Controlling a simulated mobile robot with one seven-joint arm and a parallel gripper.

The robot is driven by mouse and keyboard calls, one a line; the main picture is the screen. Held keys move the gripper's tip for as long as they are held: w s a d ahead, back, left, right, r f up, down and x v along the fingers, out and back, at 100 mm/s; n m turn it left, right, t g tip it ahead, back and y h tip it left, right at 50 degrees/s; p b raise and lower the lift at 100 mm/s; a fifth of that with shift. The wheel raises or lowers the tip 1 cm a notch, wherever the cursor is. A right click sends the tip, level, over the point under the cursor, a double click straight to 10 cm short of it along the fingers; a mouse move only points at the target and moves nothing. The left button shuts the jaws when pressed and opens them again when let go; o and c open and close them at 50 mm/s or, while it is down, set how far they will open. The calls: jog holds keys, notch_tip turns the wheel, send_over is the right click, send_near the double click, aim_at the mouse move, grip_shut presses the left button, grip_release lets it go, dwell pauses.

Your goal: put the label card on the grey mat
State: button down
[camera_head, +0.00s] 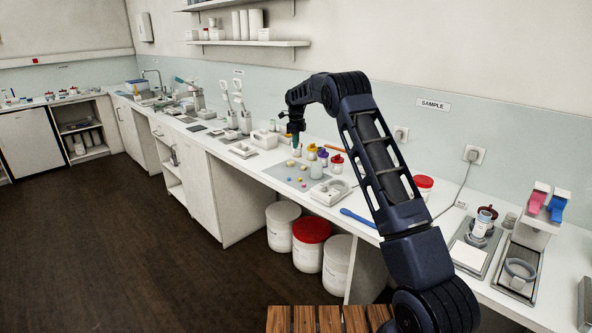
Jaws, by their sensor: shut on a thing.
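My gripper (294,139) is at the end of my dark arm, low over the long white counter and near the back edge of a grey mat. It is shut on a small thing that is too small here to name. A teal patch shows at the fingertips, above a small white pot. The grey mat (288,179) lies flat on the counter with several small yellow and coloured pieces on it. I cannot make out the label card for certain.
Small jars with yellow, purple and red lids (336,163) stand right of my gripper. A white tray (331,190) and a blue spoon-like tool (358,217) lie nearer. Large tubs (282,228) stand under the counter.

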aim_at(296, 174)
notch_tip(296, 174, down, 13)
jog(key=shift+f, duration=0.2)
dwell(0.4)
jog(key=shift+f, duration=0.1)
jog(key=c, duration=1.6)
grip_release()
